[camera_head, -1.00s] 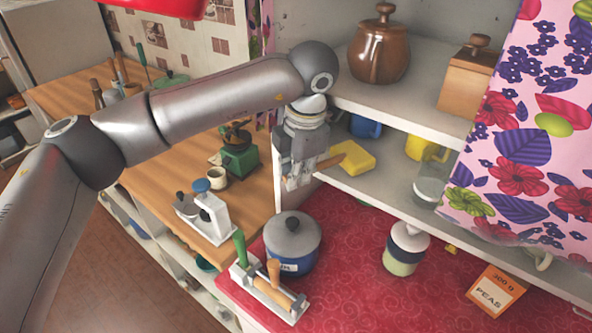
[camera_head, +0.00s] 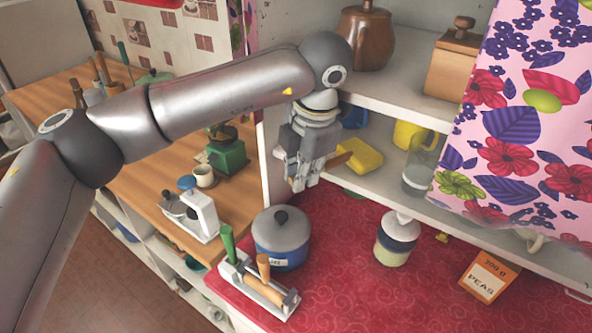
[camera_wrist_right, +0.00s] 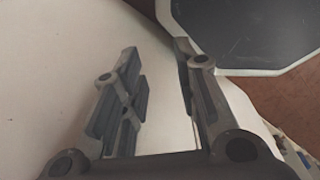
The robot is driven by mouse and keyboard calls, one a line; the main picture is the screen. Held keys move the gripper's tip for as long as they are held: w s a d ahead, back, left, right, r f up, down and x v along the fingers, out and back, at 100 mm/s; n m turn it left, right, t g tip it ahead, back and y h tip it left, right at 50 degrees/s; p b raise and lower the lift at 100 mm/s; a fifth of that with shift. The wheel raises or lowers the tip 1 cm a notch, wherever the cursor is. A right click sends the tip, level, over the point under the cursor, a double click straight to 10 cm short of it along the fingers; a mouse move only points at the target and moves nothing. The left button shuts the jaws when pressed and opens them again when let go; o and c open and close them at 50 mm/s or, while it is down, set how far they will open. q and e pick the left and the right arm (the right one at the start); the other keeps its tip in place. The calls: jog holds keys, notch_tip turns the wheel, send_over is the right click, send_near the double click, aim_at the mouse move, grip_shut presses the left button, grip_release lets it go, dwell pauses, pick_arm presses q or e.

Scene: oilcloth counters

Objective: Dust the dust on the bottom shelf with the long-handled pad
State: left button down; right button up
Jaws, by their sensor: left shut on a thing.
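My left gripper (camera_head: 303,182) is shut on the brown handle (camera_head: 336,160) of the long-handled pad, in the head view. The yellow pad (camera_head: 360,155) points right, at the left end of the lower shelf (camera_head: 388,186). I cannot tell whether the pad touches the shelf. No dust can be made out on it. My right gripper (camera_wrist_right: 158,95) shows in the right wrist view with its fingers apart and nothing between them.
A blue mug (camera_head: 354,116), a yellow mug (camera_head: 407,135) and a glass jar (camera_head: 419,170) stand on the lower shelf. A floral curtain (camera_head: 535,130) hides its right part. Below, the red counter (camera_head: 345,275) holds a blue pot (camera_head: 282,243) and a lidded jar (camera_head: 397,240).

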pick_arm(q)
jog(key=shift+w+a+f+b, duration=0.1)
jog(key=shift+w+a+b, duration=0.3)
jog(key=shift+b, duration=0.4)
jog(key=shift+a+b, duration=0.1)
jog(key=shift+b, duration=0.6)
jog(key=shift+s+d+b, duration=0.4)
jog(key=shift+s+d, duration=0.55)
jog(key=shift+d, duration=0.25)
dwell(0.6)
